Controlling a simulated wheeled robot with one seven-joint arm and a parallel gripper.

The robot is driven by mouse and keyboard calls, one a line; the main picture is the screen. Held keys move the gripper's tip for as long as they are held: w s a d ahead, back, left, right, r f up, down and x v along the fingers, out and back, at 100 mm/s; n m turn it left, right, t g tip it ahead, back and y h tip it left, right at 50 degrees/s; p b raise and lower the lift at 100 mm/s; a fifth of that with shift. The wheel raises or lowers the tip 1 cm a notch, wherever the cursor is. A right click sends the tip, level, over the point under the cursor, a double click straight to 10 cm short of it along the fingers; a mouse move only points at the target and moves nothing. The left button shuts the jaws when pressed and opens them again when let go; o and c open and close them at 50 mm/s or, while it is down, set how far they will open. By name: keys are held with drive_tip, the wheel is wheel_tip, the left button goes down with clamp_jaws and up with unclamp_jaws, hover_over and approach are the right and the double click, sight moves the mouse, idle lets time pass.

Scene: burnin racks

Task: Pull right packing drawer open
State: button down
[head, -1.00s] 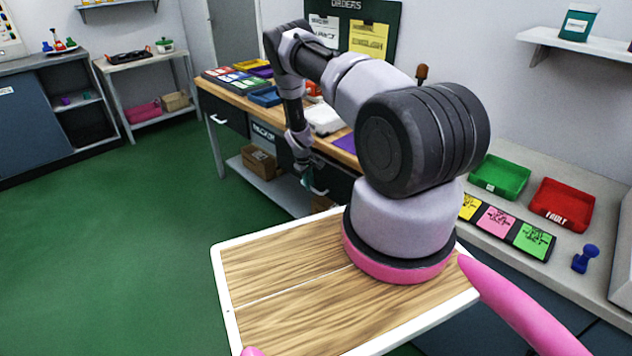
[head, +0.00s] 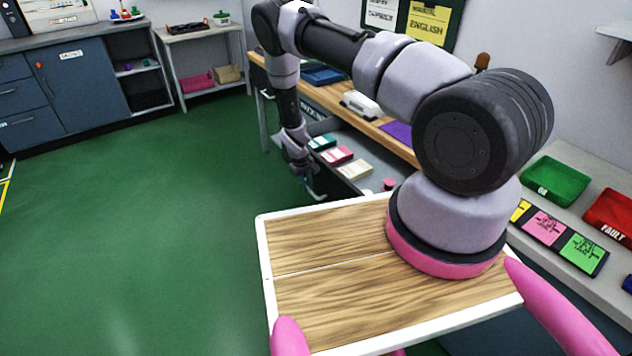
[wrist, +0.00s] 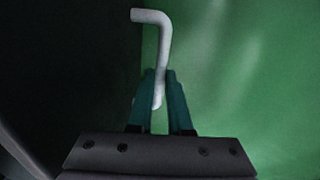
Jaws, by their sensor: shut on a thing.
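The right packing drawer (head: 380,174) stands pulled out from under the wooden-topped packing bench in the head view. Small teal, pink and cream packs and a pink round item lie inside. Its pale bar handle (wrist: 163,45) stands out in the wrist view, with its lower end between my teal fingers. My gripper (wrist: 158,88) is shut on this handle. In the head view my gripper (head: 312,190) is at the drawer's front, low over the green floor. The drawer front is mostly dark or hidden there.
The packing bench (head: 405,148) holds a white device (head: 361,104) and a purple mat. My wooden-topped base is close in front of the drawer. Open green floor (head: 170,220) lies to the left. A side counter with green (head: 556,182) and red trays is at right.

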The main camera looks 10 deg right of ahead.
drive_tip(key=shift+s+a, duration=0.1)
drive_tip(key=shift+a, duration=0.2)
drive_tip(key=c, duration=0.8)
unclamp_jaws()
drive_tip(key=shift+c, duration=0.2)
wheel_tip(320, 180, up, 11)
drive_tip(key=a, duration=0.2)
drive_tip(key=shift+s+f, duration=0.15)
drive_tip(key=shift+s, duration=0.2)
